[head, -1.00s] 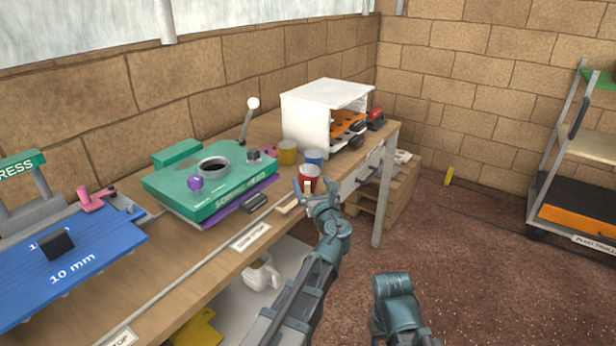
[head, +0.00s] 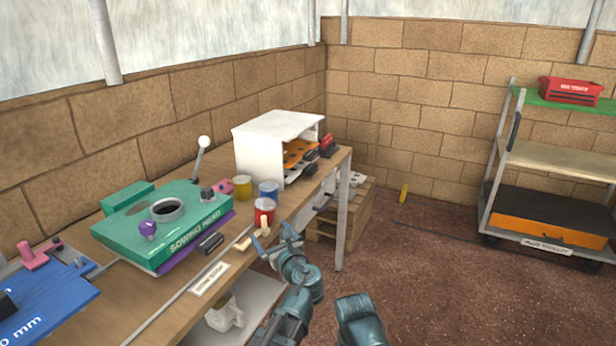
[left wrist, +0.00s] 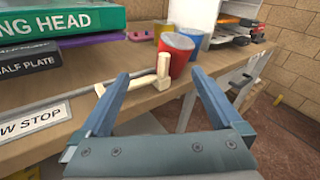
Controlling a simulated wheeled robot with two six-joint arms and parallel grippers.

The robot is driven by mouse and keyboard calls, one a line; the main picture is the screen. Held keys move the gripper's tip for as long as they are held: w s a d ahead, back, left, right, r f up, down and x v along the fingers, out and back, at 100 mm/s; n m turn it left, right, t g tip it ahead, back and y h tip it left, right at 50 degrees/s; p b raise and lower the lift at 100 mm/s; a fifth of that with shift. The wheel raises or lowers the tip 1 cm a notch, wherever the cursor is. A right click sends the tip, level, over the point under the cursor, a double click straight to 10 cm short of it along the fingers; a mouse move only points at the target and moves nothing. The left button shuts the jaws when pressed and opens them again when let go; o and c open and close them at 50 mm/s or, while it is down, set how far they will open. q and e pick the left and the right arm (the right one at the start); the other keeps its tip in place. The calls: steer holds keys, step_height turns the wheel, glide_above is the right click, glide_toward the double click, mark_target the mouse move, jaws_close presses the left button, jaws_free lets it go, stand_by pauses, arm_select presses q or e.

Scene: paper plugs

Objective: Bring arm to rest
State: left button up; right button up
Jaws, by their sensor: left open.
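My left gripper (head: 275,240) is open and empty, just off the front edge of the wooden bench in the head view. In the left wrist view its two fingers (left wrist: 160,78) are spread wide with nothing held between them. Beyond the fingertips, a pale wooden piece (left wrist: 163,72) with an upright part sits at the bench edge, in front of the red cup (left wrist: 176,54). The red cup also shows in the head view (head: 264,209). A teal link of my right arm shows at the bottom; my right gripper is not in view.
A green sowing head (head: 200,232), blue cup (head: 269,189), yellow cup (head: 242,184) and white open box (head: 258,155) stand on the bench. A blue plate (head: 45,300) lies at left. A wheeled trolley (head: 545,160) stands at right. The brown floor between is clear.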

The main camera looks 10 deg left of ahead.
arm_select(q)
steer(key=s+d+r+n+g+h+p, duration=0.1)
steer(key=s+d+n+g+h+p, duration=0.3)
steer(key=s+n+p, duration=0.6)
steer(key=s+d+r+n+g+h+p, duration=0.1)
steer(key=s+d+n+g+h+p, duration=0.3)
steer(key=s+d+n+g+p, duration=0.3)
steer(key=s+n+g+p, duration=0.3)
steer(key=s+n, duration=0.3)
steer(key=s, duration=0.1)
steer(key=shift+s+d+n, duration=0.3)
steer(key=shift+d, duration=0.1)
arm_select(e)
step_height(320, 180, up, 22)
